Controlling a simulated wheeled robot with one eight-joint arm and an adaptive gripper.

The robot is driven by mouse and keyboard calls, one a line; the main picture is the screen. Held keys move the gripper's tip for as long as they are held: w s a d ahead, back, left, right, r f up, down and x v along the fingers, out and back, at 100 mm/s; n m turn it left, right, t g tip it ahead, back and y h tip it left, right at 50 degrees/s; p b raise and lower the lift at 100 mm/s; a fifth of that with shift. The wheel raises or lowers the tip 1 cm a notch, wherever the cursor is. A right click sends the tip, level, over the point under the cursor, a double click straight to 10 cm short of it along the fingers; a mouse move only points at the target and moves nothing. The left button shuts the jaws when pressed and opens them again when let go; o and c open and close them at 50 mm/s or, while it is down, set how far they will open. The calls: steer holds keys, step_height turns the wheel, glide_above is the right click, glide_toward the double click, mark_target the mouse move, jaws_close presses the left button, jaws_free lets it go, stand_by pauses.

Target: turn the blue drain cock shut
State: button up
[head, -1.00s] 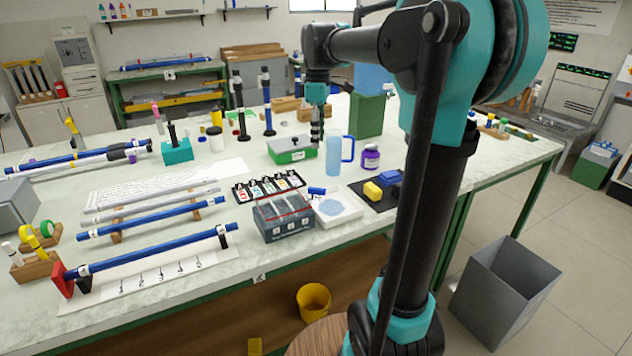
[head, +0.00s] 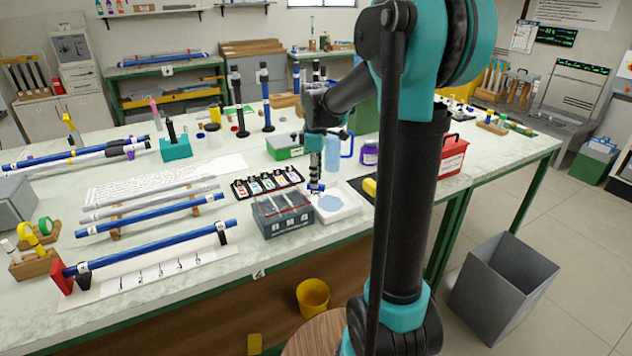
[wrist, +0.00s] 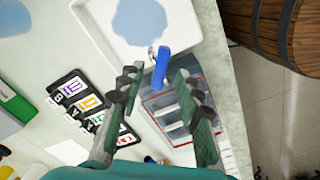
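The blue drain cock (wrist: 162,66) shows in the wrist view as a blue lever beside a small metal part, at the edge of the white tray (wrist: 182,18), next to the grey slotted box (wrist: 175,110). The lever points from the metal part toward the box. My gripper (wrist: 158,80) is open, with one finger on each side of the lever and nothing gripped. In the head view my gripper (head: 315,181) points down over the cock, and only a bit of blue shows at its tips. Whether the fingers touch the lever I cannot tell.
The grey box (head: 284,226) stands near the table's front edge. The white tray (head: 350,211) holds a blue patch. A card with several labelled slots (head: 240,192) lies left. A blue-handled jug (head: 332,160) and a green box (head: 285,150) stand behind.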

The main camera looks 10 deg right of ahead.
steer(key=shift+f, duration=0.95)
jaws_close()
